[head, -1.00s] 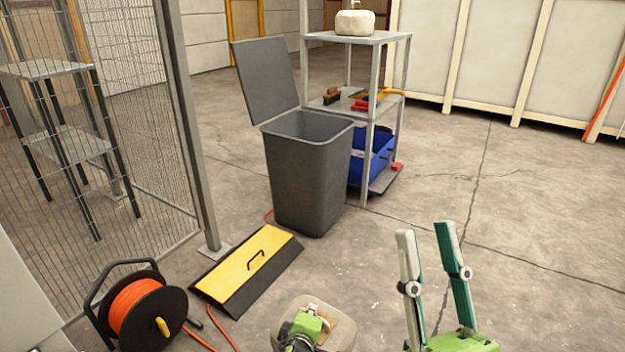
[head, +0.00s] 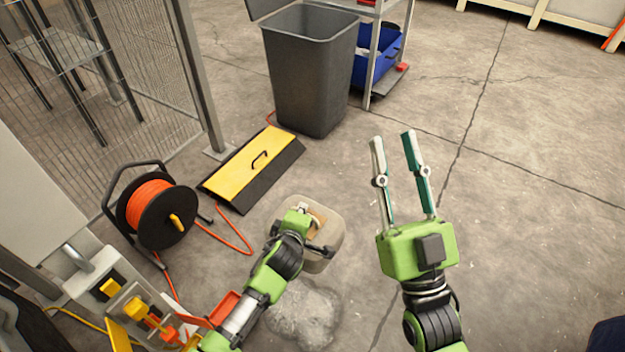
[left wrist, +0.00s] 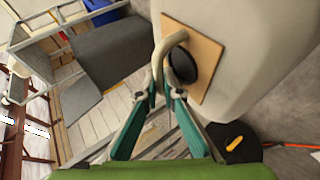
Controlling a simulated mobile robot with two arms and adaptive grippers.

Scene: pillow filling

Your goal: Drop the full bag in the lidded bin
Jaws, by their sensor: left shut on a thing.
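The full bag (head: 327,262) is pale and rounded, with a brown square plate around a dark opening on top. My left gripper (head: 303,212) is shut on its pale loop handle, which shows clearly in the left wrist view (left wrist: 166,50). The lower side of the bag is hidden, so I cannot tell how high it hangs. The grey lidded bin (head: 312,85) stands ahead with its mouth uncovered. Its raised lid (head: 264,8) is mostly cut off in the head view. My right gripper (head: 393,150) is open and empty, right of the bag.
A yellow and black ramp (head: 250,168) lies between the bag and the bin. An orange cable reel (head: 155,210) stands left, its cable on the floor. A shelf with a blue crate (head: 378,55) stands right of the bin. A shiny clear patch (head: 303,315) lies below my left arm.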

